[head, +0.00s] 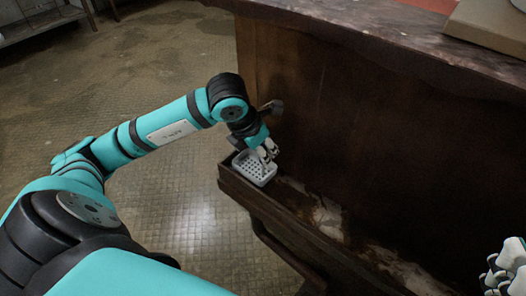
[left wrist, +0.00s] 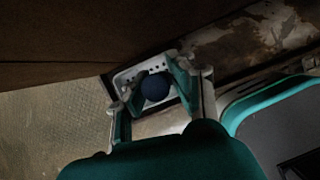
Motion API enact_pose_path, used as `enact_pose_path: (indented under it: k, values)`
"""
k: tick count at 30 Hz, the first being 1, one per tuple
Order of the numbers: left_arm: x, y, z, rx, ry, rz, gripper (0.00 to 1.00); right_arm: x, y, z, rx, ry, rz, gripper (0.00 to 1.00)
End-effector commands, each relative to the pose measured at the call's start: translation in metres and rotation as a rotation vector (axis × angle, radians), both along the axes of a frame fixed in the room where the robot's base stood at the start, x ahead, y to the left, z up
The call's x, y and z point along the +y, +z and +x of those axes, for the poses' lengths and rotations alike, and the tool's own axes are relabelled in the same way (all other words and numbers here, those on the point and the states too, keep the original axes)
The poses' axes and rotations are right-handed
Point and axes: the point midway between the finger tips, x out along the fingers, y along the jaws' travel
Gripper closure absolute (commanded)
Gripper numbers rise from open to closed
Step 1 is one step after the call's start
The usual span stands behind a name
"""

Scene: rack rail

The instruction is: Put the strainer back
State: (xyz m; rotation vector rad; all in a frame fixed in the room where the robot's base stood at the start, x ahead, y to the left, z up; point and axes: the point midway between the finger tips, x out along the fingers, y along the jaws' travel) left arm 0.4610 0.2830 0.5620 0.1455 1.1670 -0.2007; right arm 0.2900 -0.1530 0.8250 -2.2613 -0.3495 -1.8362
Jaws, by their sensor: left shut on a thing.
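Whether the strainer rests fully on the ledge is hard to tell. My right gripper (head: 505,272) shows only in part at the lower right edge, away from the strainer.
The narrow wooden ledge (head: 285,205) runs along a dark wooden counter front (head: 350,130), with pale worn patches to the right. The counter top (head: 370,30) overhangs above and carries a tan board (head: 490,25).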

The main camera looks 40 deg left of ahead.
Motion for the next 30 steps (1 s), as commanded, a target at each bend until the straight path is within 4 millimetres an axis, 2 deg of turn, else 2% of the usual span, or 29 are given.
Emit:
enact_pose_path:
  k: [6, 7, 12, 23, 26, 30]
  values:
    - [0.0, -0.003, 0.0, 0.0, 0.0, 0.0, 1.0, 0.0, -0.003, 0.0, 0.0, 0.0, 0.0, 0.0]
    - [0.0, -0.003, 0.0, 0.001, 0.0, 0.0, 0.77, 0.0, -0.003, 0.0, 0.001, 0.0, 0.0, 0.0]
    - [0.0, -0.002, 0.0, 0.001, 0.0, 0.0, 0.55, 0.0, -0.002, 0.0, 0.001, 0.0, 0.0, 0.0]
    - [0.0, 0.004, 0.0, 0.001, 0.0, 0.0, 0.55, 0.0, 0.004, 0.0, 0.001, 0.0, 0.0, 0.0]
    - [0.001, 0.017, -0.005, -0.001, 0.001, 0.002, 0.55, 0.0, 0.008, 0.0, 0.001, 0.0, 0.0, 0.0]
    - [0.004, 0.047, -0.016, -0.003, 0.0, 0.003, 0.55, 0.0, 0.019, 0.002, 0.013, -0.002, -0.004, 0.0]
